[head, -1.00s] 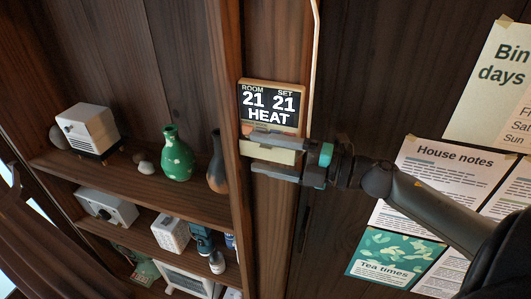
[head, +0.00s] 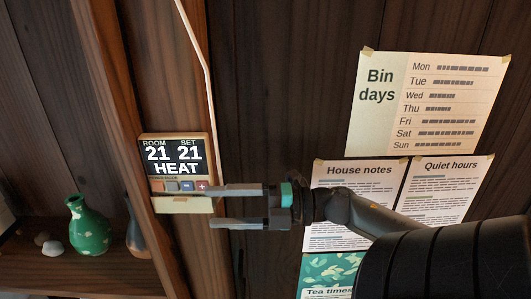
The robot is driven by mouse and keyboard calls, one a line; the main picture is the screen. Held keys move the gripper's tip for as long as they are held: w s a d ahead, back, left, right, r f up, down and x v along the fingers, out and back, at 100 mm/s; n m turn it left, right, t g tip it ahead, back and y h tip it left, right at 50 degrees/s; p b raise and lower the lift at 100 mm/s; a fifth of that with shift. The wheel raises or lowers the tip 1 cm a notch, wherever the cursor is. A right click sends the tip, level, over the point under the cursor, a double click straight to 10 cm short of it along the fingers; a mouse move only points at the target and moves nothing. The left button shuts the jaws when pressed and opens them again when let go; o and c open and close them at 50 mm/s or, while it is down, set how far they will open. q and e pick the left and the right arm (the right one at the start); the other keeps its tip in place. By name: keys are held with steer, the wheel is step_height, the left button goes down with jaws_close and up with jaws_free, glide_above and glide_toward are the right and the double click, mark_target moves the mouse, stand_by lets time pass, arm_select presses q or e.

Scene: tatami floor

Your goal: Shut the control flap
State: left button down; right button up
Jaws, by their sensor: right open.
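The wall control unit (head: 174,158) hangs on the wooden post, its screen reading room 21, set 21, HEAT. A row of small buttons (head: 180,187) shows bare below the screen. The cream control flap (head: 182,206) is open and sticks out beneath the buttons. My right gripper (head: 207,206) reaches in from the right. It is open and empty, with its two fingers one above the other and their tips by the flap's right end. I cannot tell whether the upper finger touches the unit or the flap. My left gripper is not in view.
A pale cable (head: 208,80) runs down the wall to the unit's right. Paper notices, including Bin days (head: 425,100) and House notes (head: 352,200), are fixed on the right. A shelf with a green vase (head: 88,228) and a dark vase (head: 136,235) is at left.

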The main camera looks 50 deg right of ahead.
steer(key=v, duration=0.7)
steer(key=shift+s+d+b, duration=0.2)
steer(key=shift+b, duration=0.25)
